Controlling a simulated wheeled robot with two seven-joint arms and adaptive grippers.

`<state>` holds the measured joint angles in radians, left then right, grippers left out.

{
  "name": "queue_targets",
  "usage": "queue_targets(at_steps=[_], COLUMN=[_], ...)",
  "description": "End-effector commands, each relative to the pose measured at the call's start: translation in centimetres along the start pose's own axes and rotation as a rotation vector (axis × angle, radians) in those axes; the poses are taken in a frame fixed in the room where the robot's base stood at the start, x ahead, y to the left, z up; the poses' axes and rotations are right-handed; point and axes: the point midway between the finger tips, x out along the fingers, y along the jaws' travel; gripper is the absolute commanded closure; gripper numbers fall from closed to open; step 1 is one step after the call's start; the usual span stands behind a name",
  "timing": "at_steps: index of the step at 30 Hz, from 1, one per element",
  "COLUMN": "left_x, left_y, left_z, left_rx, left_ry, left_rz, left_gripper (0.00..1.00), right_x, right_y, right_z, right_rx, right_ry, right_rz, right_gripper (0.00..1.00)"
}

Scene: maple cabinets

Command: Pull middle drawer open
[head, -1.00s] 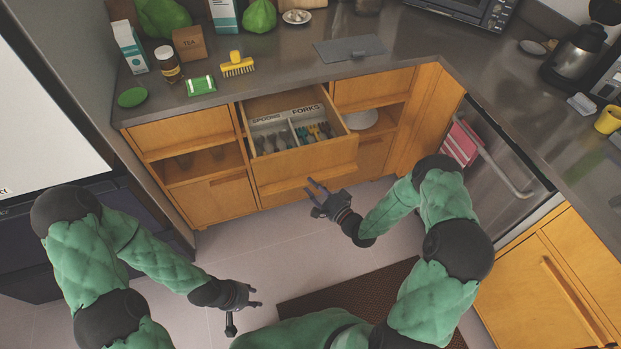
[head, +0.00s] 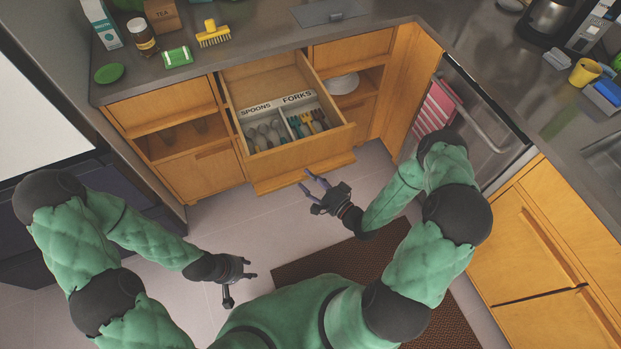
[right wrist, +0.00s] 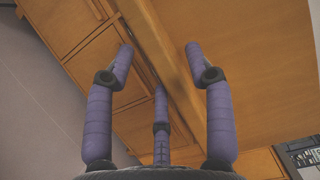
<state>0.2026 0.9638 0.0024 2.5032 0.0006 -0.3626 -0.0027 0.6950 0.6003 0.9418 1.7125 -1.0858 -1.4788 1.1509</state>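The wooden drawer (head: 302,151) in the middle of the back cabinets stands open. It holds a white tray labelled SPOONS and FORKS, with cutlery inside. A wooden strip (head: 303,174) runs below its front. My right gripper (head: 313,184) is just in front of and below that strip with its fingers spread and empty. In the right wrist view its fingers (right wrist: 160,65) stand apart against a long wooden edge (right wrist: 160,50); I cannot tell whether they touch it. My left gripper (head: 243,280) is open and empty over the floor at the lower left.
A cabinet with shelves (head: 185,138) is left of the drawer. A dishwasher (head: 470,125) with a towel (head: 437,105) is at the right. Floor in front is clear apart from a brown mat (head: 330,258).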

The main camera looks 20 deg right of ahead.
Motion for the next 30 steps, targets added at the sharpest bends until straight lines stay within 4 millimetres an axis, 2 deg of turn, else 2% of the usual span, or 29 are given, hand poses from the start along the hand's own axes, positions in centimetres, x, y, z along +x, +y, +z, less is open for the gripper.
queue_targets(at_steps=[7, 11, 30], left_x=[0.0, 0.0, 0.0], left_y=[0.0, 0.0, 0.0], left_z=[0.0, 0.0, 0.0], left_rx=[0.0, 0.0, 0.0], left_ry=[0.0, 0.0, 0.0], left_rz=[0.0, 0.0, 0.0], left_gripper=[0.6, 0.6, 0.6], right_x=[0.0, -0.7, -9.9], right_y=[-0.1, 0.0, 0.0], right_z=[0.0, -0.1, -0.1], right_rx=[-0.001, -0.001, 0.0], right_ry=[0.0, 0.0, 0.005], right_rz=[-0.001, -0.001, 0.0], right_gripper=[0.46, 0.46, 0.46])
